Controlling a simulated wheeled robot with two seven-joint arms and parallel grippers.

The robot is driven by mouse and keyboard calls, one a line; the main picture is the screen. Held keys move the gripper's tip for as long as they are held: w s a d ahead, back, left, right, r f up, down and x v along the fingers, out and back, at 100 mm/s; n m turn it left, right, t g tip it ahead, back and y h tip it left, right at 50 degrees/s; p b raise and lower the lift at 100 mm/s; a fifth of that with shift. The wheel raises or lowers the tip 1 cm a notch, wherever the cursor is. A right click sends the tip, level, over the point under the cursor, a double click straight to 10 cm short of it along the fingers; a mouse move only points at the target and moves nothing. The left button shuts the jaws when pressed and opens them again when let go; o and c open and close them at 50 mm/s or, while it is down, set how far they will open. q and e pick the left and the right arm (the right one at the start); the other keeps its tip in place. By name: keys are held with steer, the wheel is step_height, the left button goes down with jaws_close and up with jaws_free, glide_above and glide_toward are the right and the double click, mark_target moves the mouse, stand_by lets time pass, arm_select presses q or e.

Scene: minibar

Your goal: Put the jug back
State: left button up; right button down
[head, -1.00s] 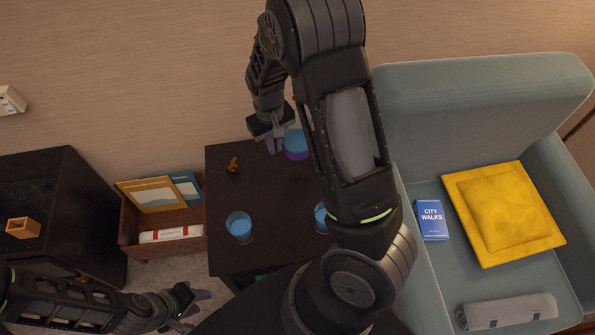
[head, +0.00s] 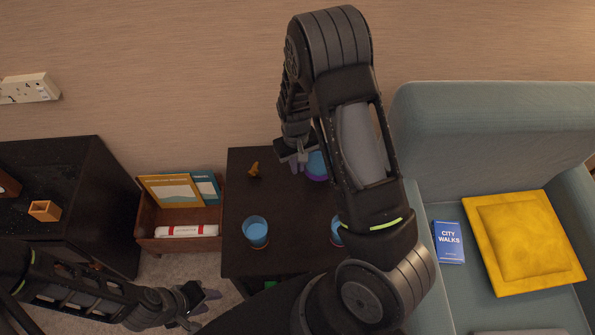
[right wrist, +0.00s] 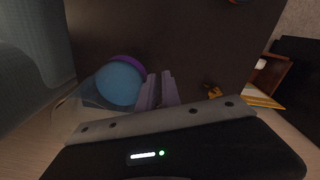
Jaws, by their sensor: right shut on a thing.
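The jug (head: 317,165) is clear with blue liquid and a purple band at its base. It is at the back of the dark side table (head: 285,200), partly hidden by my right arm. In the right wrist view the jug (right wrist: 120,84) is just left of the fingers. My right gripper (head: 298,163) is shut on the jug at its side; the exact grip is hard to see. Its fingers (right wrist: 158,90) are close together in the wrist view. My left gripper (head: 200,303) is empty and open, low in front of the side table's left side.
Two blue glasses (head: 255,231) (head: 336,232) stand toward the table's front. A small orange-brown object (head: 254,170) is left of the jug. A wooden box (head: 180,244) with books and a dark cabinet (head: 100,200) are left; a sofa (head: 440,125) is right.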

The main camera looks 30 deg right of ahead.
steer(key=shift+f, duration=1.85)
steer(key=shift+f, duration=0.1)
steer(key=c, duration=1.5)
jaws_free()
steer(key=shift+c, duration=0.2)
step_height(320, 180, up, 12)
steer(key=shift+a, duration=0.2)
